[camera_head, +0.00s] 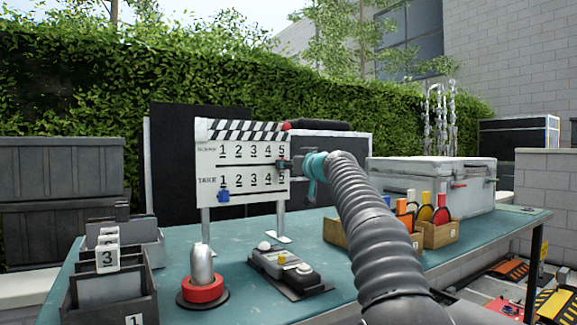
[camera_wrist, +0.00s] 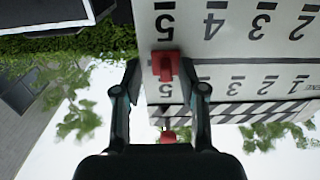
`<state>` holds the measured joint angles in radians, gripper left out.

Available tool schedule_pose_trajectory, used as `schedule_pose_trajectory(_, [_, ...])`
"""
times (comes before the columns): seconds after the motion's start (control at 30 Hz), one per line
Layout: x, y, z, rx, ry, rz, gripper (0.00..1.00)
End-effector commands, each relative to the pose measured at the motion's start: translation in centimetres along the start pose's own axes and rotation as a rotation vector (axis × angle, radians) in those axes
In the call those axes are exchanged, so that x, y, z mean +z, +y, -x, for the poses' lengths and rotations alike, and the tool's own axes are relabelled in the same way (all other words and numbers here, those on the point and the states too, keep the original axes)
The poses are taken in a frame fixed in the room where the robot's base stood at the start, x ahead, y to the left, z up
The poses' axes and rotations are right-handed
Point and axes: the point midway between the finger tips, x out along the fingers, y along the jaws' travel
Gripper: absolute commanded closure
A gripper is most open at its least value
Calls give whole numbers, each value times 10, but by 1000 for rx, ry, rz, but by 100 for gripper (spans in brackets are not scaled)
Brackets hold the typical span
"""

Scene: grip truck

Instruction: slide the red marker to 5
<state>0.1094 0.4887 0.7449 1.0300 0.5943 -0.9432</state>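The white clapperboard (camera_head: 240,181) stands upright on the teal table, with a SCENE row and a TAKE row numbered 1 to 5. The red marker (camera_wrist: 165,66) sits on the slot by the SCENE row, in line with the 5. My gripper (camera_wrist: 162,75) is open around it, with a gap visible on each side. In the head view my gripper (camera_head: 283,165) is at the board's right edge and hides the red marker. A blue marker (camera_head: 223,195) sits under the 1 of the TAKE row.
A red-based silver knob (camera_head: 203,288) and a control box (camera_head: 288,272) stand before the board. Number-card bins (camera_head: 110,290) are at left. Wooden boxes of colored tools (camera_head: 440,233) and a grey case (camera_head: 430,183) are at right.

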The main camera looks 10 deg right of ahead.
Motion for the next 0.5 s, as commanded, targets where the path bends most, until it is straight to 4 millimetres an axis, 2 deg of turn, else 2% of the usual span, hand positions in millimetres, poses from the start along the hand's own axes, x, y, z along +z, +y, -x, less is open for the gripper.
schedule_pose_trajectory(0.27, [1,-1,1,-2,-1,0,62])
schedule_pose_trajectory(0.5, [0,-2,20,-2,-2,-2,62])
